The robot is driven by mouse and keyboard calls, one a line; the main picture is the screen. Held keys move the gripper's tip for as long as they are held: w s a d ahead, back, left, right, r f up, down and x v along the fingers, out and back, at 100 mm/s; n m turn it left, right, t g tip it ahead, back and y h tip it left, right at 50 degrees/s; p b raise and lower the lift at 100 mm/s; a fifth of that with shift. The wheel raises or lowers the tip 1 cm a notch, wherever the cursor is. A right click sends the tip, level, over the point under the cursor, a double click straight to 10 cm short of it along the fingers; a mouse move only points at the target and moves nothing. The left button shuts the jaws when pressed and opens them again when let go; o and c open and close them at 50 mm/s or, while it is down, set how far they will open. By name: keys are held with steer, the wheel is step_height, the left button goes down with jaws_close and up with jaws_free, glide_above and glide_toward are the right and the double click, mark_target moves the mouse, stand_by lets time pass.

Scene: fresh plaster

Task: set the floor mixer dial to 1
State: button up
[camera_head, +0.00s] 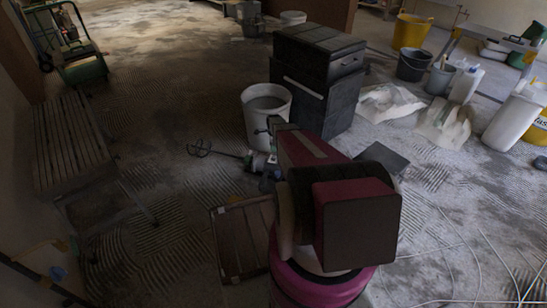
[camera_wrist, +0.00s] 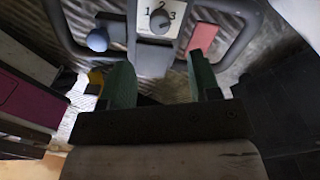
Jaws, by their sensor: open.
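The floor mixer (camera_head: 262,162) lies on the ridged floor in the head view, its paddle (camera_head: 200,148) reaching left. My arm hides part of its body. In the wrist view the mixer's dial (camera_wrist: 159,22) is a dark round knob on a white plate marked 1, 2, 3. I cannot clearly tell which number its pointer faces. My gripper (camera_wrist: 160,60) is open, with green fingers apart and nothing between them. The dial shows beyond the fingertips, roughly centred between them and not touched. In the head view the gripper is largely hidden by my arm.
Mixer handle bars (camera_wrist: 240,42) frame the dial, with a blue round button (camera_wrist: 97,40) and a red patch (camera_wrist: 203,38) beside it. A white bucket (camera_head: 265,112) and dark drawer cabinet (camera_head: 318,75) stand behind. A slatted wooden pallet (camera_head: 243,240) lies nearby.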

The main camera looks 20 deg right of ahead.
mark_target(274, 156)
step_height(274, 156, down, 9)
steer(key=shift+f, duration=0.1)
stand_by(0.3)
steer(key=c, duration=0.9)
